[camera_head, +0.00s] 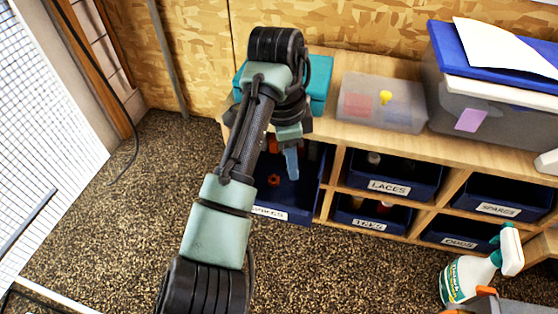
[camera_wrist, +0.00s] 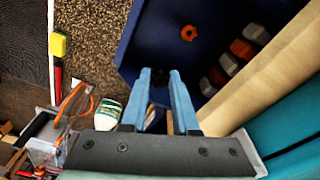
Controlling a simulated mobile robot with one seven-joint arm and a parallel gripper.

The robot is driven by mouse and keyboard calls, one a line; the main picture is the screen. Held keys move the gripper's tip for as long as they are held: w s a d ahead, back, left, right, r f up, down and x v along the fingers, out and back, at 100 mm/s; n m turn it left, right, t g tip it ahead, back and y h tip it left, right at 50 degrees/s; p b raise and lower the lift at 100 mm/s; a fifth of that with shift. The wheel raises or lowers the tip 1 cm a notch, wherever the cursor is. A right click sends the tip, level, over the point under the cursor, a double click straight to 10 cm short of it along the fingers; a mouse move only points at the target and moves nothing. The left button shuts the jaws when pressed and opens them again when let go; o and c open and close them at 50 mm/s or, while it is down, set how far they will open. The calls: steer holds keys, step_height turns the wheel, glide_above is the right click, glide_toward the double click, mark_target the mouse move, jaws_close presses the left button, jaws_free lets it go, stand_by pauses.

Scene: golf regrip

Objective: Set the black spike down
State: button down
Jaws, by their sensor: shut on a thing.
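My gripper (camera_wrist: 160,74) points down over a dark blue bin (camera_wrist: 140,42), its two blue fingers a small gap apart at the tips. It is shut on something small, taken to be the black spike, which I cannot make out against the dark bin. In the head view my gripper (camera_head: 291,165) hangs over the same bin (camera_head: 295,210), which stands out from the shelf's left end; its label is partly covered by my arm. An orange spike (camera_wrist: 188,33) lies on the bin's floor, apart from my fingers, and shows in the head view (camera_head: 274,180).
Several white and orange pieces (camera_wrist: 242,48) line one side of the bin. The wooden shelf (camera_head: 338,130) holds a teal box (camera_head: 320,80), a clear case (camera_head: 355,112) and a grey tub (camera_head: 450,95). Labelled bins (camera_head: 385,187) fill it. A spray bottle (camera_head: 465,278) stands at lower right.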

steer(key=b, duration=0.3)
glide_above(291, 200)
step_height(291, 200, down, 5)
steer(key=shift+s+a+f, duration=0.1)
steer(key=shift+s, duration=0.05)
steer(key=shift+f+p, duration=0.1)
steer(key=shift+p, duration=0.3)
steer(key=shift+f+p, duration=0.6)
steer(key=shift+f, duration=1.55)
steer(key=shift+f, duration=0.1)
steer(key=c, duration=0.7)
jaws_free()
steer(key=shift+w+a+r+b, duration=0.1)
steer(key=shift+w+r+b, duration=0.15)
steer(key=shift+r, duration=0.3)
steer(key=r, duration=0.3)
steer(key=a+r+p, duration=0.1)
steer(key=r, duration=0.3)
steer(key=r+p, duration=0.1)
steer(key=r, duration=0.3)
steer(key=shift+s+a, duration=0.15)
steer(key=shift+s, duration=0.15)
